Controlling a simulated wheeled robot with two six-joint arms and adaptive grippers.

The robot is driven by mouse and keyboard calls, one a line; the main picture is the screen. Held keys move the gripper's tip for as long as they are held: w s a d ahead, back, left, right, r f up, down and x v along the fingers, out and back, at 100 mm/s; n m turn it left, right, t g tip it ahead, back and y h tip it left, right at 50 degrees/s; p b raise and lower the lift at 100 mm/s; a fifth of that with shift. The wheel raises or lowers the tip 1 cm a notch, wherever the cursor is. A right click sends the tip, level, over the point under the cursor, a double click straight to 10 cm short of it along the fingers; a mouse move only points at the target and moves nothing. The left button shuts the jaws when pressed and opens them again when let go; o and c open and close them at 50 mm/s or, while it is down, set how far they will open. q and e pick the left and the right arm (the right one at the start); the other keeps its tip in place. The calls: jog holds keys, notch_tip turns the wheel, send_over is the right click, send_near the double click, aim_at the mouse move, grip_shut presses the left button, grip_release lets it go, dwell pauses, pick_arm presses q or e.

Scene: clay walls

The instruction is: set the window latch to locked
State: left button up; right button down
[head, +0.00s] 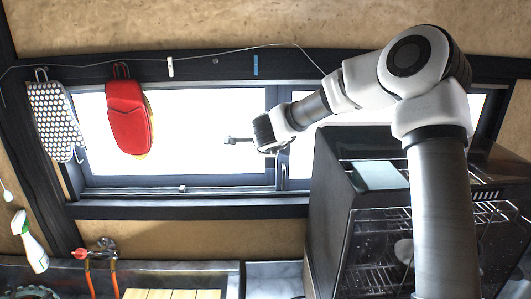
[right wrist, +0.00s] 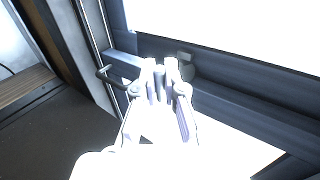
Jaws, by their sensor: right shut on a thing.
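My right gripper (head: 231,140) reaches in from the right and shows in front of the bright window (head: 200,120), left of its middle post. In the right wrist view its two narrow fingers (right wrist: 164,68) are close together at the dark window frame (right wrist: 235,95), with a pale piece between them. A small grey block, apparently part of the window latch (right wrist: 187,65), sits on the frame just beside the right fingertip. The fingers hide much of the latch, so I cannot tell its setting. My left gripper is not in view.
A black oven with wire racks (head: 330,215) stands at the right, below my right arm. A red oven mitt (head: 128,118) and a dotted mitt (head: 55,120) hang at the left. A tap (head: 105,247) and a spray bottle (head: 30,240) are lower left. A wire crosses above the window.

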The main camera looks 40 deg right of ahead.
jog(key=shift+w+d+r+g+y, duration=0.25)
jog(key=shift+r+g+y, duration=0.3)
jog(key=shift+g+y, duration=0.3)
jog(key=shift+w+d+r+g+y, duration=0.15)
jog(key=shift+w+r+g+y, duration=0.25)
jog(key=shift+g+y, duration=0.45)
jog(key=shift+w+d+r+g+y, duration=0.2)
jog(key=shift+r+g+y, duration=0.45)
jog(key=shift+g, duration=0.35)
jog(key=shift+s, duration=0.1)
jog(key=c, duration=1.3)
grip_release()
jog(key=shift+o, duration=0.2)
jog(key=shift+d, duration=0.2)
jog(key=v, duration=1.1)
jog(key=shift+r, duration=0.45)
